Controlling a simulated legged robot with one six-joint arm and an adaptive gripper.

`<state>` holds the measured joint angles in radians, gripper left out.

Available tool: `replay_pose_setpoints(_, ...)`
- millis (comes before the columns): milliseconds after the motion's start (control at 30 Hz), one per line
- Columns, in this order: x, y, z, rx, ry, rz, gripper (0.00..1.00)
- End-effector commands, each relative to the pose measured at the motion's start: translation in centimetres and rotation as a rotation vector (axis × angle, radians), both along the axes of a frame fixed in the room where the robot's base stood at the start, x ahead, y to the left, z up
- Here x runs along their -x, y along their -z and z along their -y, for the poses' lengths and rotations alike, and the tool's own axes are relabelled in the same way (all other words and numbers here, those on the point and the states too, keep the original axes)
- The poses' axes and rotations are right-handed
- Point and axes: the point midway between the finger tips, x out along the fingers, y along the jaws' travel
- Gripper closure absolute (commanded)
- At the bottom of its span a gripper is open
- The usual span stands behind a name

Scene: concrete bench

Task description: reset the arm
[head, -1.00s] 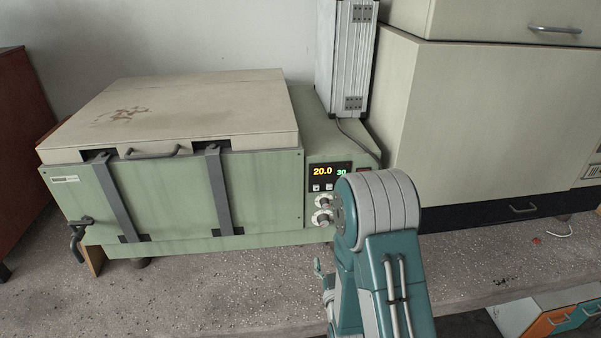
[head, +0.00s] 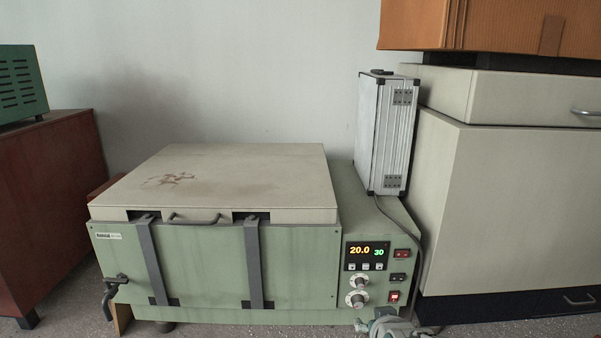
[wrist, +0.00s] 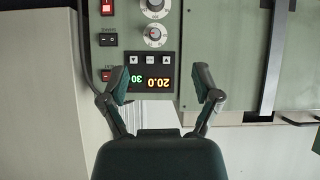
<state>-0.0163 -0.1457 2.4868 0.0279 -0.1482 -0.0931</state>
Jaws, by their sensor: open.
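My gripper (wrist: 161,86) is open and empty in the wrist view, its two dark fingers spread apart. Beyond them is the green machine's control panel, upside down, with its lit display (wrist: 153,84) reading 20.0 and 30. I cannot tell any contact between fingers and panel. In the head view only a small grey and teal part of my arm shows at the bottom edge, below the panel. The green machine (head: 210,265) stands on the speckled bench with its beige lid (head: 230,180) closed.
A silver case (head: 385,135) stands upright at the machine's right rear, with a cable hanging down beside the panel. A beige cabinet (head: 500,215) is close on the right. A reddish-brown cabinet (head: 50,200) stands on the left. The wall space above the lid is clear.

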Motion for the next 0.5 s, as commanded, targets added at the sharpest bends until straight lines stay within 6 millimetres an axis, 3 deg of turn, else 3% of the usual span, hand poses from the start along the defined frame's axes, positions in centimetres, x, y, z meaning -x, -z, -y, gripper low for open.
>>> replay_pose_setpoints(33, 1.3, -1.2, 0.0, -0.006, 0.003, -0.026, 0.19)
replay_pose_setpoints(200, 6.1, -3.4, 0.2, -0.022, 0.016, -0.159, 0.19)
replay_pose_setpoints(500, 16.1, -6.2, 0.5, -0.039, 0.050, -0.379, 0.19)
